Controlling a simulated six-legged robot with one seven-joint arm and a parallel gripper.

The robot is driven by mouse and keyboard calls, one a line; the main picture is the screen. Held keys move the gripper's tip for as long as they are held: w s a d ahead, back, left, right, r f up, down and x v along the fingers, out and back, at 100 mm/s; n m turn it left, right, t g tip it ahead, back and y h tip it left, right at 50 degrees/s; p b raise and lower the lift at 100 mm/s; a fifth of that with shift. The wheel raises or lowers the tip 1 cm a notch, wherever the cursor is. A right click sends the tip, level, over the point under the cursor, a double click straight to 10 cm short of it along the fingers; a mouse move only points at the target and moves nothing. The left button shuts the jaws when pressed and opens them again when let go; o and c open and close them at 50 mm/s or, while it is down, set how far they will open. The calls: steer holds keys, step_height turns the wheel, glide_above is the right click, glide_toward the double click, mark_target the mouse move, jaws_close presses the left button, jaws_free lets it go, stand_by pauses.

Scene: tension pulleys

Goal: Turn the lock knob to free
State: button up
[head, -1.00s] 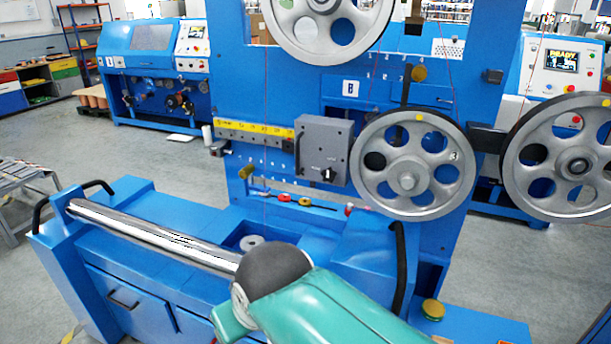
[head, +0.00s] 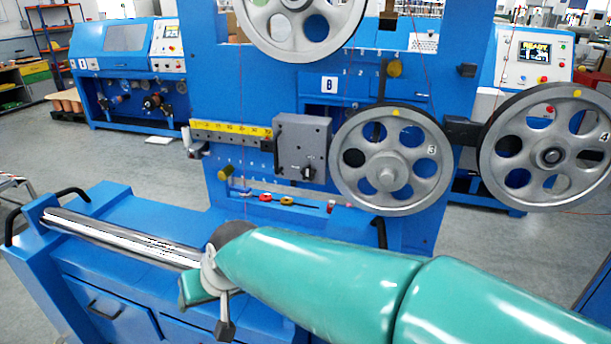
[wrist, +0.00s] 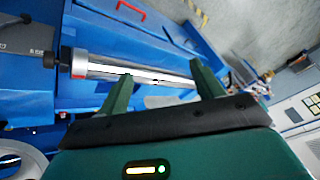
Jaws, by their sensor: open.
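The lock knob (head: 308,172) is a small black knob with a light mark, low on the front of a grey box (head: 303,146) on the blue upright panel, left of the pulley marked 3. I cannot read its labels or setting. My gripper (wrist: 162,78) shows in the wrist view with two green fingers spread apart and nothing between them. The chrome roller (wrist: 140,72) lies beyond the fingers. In the head view my green arm reaches in front of the blue base, below and left of the knob, apart from it; the fingers are not clear there.
The pulley marked 3 (head: 390,160) stands right beside the grey box, with the pulley marked 4 (head: 550,150) further right. A yellow scale bar (head: 230,132) runs left from the box. The chrome roller (head: 118,238) lies along the blue base. Thin red lines hang near the panel.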

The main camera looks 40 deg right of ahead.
steer(key=w+d+f+m+h, duration=0.1)
steer(key=w+d+f+m, duration=0.2)
steer(key=w+d+f, duration=0.3)
steer(key=w+d+f+m+h, duration=0.1)
steer(key=d+f+m+h, duration=0.1)
steer(key=d, duration=0.3)
steer(key=w+d+f+m+h, duration=0.1)
steer(key=w+d+f+h, duration=0.1)
steer(key=d+f, duration=0.2)
steer(key=w+d+f+m+h, duration=0.2)
steer(key=d+f+h, duration=0.1)
steer(key=d, duration=0.4)
steer(key=shift+w+d+m, duration=0.1)
steer(key=shift+d+m, duration=0.2)
steer(key=d+r+m+h, duration=0.1)
steer(key=d+r+h, duration=0.35)
steer(key=d, duration=0.35)
steer(key=t+h, duration=0.2)
steer(key=h, duration=0.3)
glide_toward(307, 173)
steer(key=x, duration=0.9)
steer(key=shift+d, duration=0.1)
steer(key=shift+c, duration=0.5)
